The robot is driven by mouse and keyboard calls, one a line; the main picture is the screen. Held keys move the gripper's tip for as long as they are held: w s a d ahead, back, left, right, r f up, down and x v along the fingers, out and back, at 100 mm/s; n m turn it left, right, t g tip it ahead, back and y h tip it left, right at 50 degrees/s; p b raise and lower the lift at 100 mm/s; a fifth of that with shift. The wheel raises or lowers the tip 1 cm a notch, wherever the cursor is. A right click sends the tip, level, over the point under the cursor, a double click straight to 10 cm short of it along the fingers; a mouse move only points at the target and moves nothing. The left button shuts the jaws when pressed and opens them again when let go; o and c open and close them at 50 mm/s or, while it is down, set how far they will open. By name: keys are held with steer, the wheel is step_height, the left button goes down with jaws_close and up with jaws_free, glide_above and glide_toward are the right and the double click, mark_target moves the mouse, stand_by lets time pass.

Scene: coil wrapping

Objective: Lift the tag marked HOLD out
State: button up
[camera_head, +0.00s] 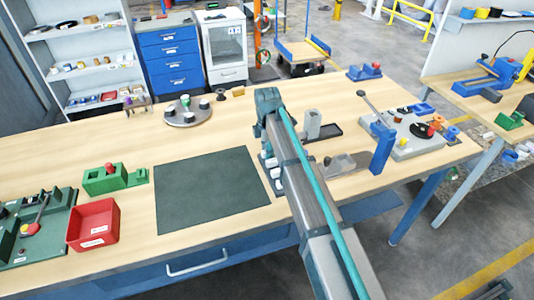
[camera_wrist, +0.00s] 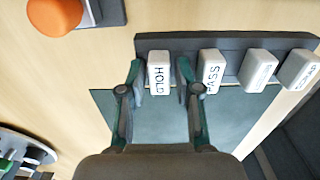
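The white tag marked HOLD (camera_wrist: 159,74) stands in a dark grey rack (camera_wrist: 230,41), first from the left in the wrist view. My gripper (camera_wrist: 158,68) is open, with one finger on each side of this tag. A narrow gap shows between each finger and the tag. The tag marked PASS (camera_wrist: 211,74) stands just right of my right finger.
A dark green mat (camera_head: 212,190) lies left of the rack. An orange-topped item (camera_wrist: 55,16) is at the wrist view's upper left. A round grey tray (camera_head: 184,118), a red bin (camera_head: 94,225) and a blue upright block (camera_head: 382,150) stand on the table.

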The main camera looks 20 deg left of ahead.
jaws_close()
steer(key=shift+r, duration=0.1)
steer(key=shift+r, duration=0.5)
steer(key=s+d+r, duration=0.1)
steer(key=r, duration=0.1)
steer(key=s+r+b, duration=0.1)
steer(key=r, duration=0.1)
steer(key=s+d+r+b, duration=0.1)
steer(key=r, duration=0.2)
steer(key=shift+s+d, duration=0.35)
steer(key=shift+s, duration=0.05)
steer(key=s+d+r+b, duration=0.2)
steer(key=s+d+r, duration=0.3)
steer(key=s, duration=0.2)
steer(key=shift+s+d, duration=0.25)
